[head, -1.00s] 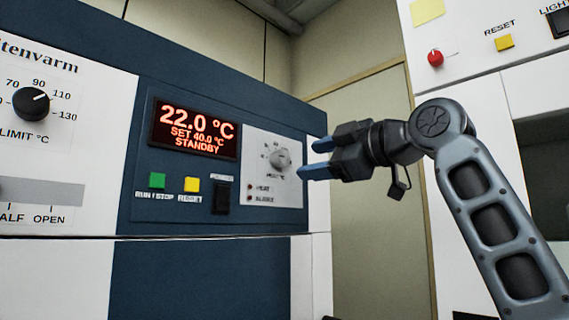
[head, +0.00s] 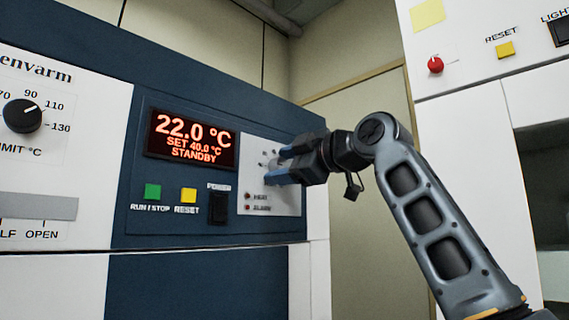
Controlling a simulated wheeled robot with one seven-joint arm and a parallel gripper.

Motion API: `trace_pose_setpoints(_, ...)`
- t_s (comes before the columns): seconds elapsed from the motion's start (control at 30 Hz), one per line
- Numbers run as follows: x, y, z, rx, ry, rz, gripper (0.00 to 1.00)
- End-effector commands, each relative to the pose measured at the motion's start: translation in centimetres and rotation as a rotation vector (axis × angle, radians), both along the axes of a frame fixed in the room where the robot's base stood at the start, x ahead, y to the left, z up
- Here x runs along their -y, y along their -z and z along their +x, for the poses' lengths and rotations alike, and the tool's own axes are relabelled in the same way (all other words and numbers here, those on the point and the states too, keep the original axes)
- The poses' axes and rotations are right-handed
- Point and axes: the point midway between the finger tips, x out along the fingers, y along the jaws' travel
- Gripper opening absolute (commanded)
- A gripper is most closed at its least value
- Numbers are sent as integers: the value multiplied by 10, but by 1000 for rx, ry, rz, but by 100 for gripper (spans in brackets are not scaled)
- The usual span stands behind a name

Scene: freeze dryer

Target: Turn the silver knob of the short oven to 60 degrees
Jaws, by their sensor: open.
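The oven's blue control panel (head: 128,210) carries a red-lit display (head: 190,138) reading 22.0 °C, SET 40.0 °C, STANDBY. A light grey dial plate (head: 285,209) is at the panel's right end. The silver knob (head: 272,168) on it is mostly hidden behind my gripper; a sliver of it seems to show between the fingers. My gripper (head: 279,164) has its two blue fingers apart, one above the other, in front of the knob. I cannot tell whether the fingers touch it.
A green run/stop button (head: 152,191), a yellow reset button (head: 188,195) and a black power switch (head: 218,207) sit left of the dial plate. A black limit knob (head: 22,116) is further left. A white cabinet with a red knob (head: 435,65) stands at right.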

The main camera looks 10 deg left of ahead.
Motion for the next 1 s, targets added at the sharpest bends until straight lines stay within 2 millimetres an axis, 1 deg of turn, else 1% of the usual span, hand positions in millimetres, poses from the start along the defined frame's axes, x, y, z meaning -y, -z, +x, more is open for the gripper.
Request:
trace_pose_setpoints(0.1,0,0,0,0,0,0,62)
trace_pose_setpoints(0.67,0,0,0,-1,-1,-1,9)
trace_pose_setpoints(0.7,0,0,0,-1,-1,0,7)
trace_pose_setpoints(1.0,0,-1,0,-41,-1,30,7)
